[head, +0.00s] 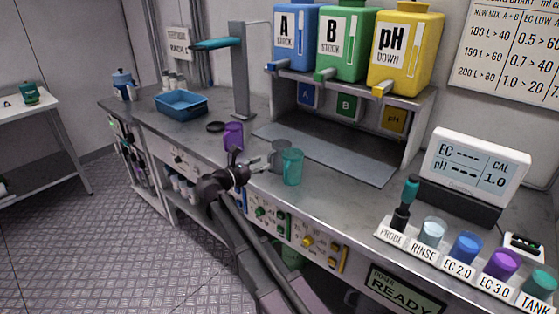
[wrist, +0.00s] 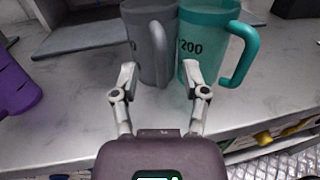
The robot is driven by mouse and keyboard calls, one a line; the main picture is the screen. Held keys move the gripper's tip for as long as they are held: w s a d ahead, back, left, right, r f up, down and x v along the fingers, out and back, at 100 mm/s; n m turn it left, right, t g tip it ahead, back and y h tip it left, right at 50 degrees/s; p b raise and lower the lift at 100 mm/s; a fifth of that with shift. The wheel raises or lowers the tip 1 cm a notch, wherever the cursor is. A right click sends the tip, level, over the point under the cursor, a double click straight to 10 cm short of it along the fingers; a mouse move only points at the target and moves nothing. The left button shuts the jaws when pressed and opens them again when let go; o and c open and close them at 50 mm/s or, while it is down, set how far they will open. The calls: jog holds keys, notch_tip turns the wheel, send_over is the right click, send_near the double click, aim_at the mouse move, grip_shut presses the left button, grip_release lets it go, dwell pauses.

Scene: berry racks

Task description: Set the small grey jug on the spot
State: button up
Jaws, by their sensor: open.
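The grey jug (head: 281,152) stands upright on the bench, close beside a teal jug (head: 292,168). In the wrist view the grey jug (wrist: 142,40) is straight ahead, its handle facing me between my fingertips. The teal jug (wrist: 203,50), marked 200, is just to its right, with its handle on its right side. My gripper (wrist: 159,76) is open and empty; its right fingertip overlaps the teal jug in the picture, and contact cannot be told. In the head view my gripper (head: 258,164) is left of both jugs. A dark round spot (head: 216,126) lies farther left on the bench.
A purple jug (head: 233,136) stands between my gripper and the dark spot. A blue tray (head: 181,105) and a grey stand (head: 242,75) are behind. A shelf (head: 418,105) bears blue, green and yellow tanks. Labelled cups (head: 466,248) line the right front.

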aim_at(269, 159)
jog(key=shift+x, duration=1.8)
jog(key=shift+s+r, duration=0.1)
jog(key=shift+s, duration=0.05)
grip_shut()
